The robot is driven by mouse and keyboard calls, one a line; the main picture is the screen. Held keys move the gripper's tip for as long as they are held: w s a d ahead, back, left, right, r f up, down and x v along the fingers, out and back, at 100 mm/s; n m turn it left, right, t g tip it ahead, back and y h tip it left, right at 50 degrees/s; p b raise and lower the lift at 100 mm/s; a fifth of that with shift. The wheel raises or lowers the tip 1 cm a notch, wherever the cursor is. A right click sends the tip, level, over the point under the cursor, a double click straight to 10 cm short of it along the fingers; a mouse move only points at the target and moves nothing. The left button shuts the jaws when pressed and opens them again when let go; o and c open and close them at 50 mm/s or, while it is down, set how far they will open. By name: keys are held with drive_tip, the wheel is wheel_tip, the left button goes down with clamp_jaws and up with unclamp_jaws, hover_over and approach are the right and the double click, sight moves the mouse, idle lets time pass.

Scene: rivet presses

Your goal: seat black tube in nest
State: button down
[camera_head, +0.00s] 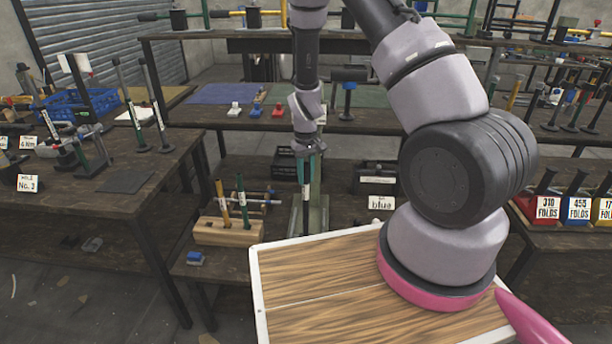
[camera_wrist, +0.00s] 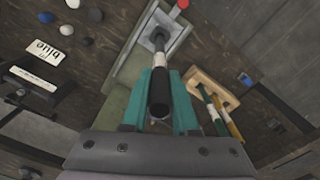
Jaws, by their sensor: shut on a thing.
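The black tube (camera_head: 306,213) hangs upright below my gripper (camera_head: 312,170), with a pale band near its top. My gripper's teal fingers are shut on it; in the wrist view the tube (camera_wrist: 159,95) runs away from the camera between the fingers (camera_wrist: 160,112). A grey-green metal fixture (camera_head: 319,216), apparently the one with the nest, stands behind and around the tube's lower part. In the wrist view the tube's far end lines up with the grey fixture (camera_wrist: 176,46). I cannot tell whether it touches or is inside the nest; its lower tip is hidden.
A wooden block (camera_head: 228,232) holding a yellow and a green tube stands left of the fixture. A red knob (camera_wrist: 183,4) sits by the fixture. A wood-topped surface (camera_head: 330,290) is in front.

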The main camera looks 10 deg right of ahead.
sight(306, 190)
drive_tip(key=shift+f, duration=3)
drive_tip(key=c, duration=0.6)
unclamp_jaws()
wheel_tip(306, 190, up, 11)
drive_tip(key=shift+f, duration=0.15)
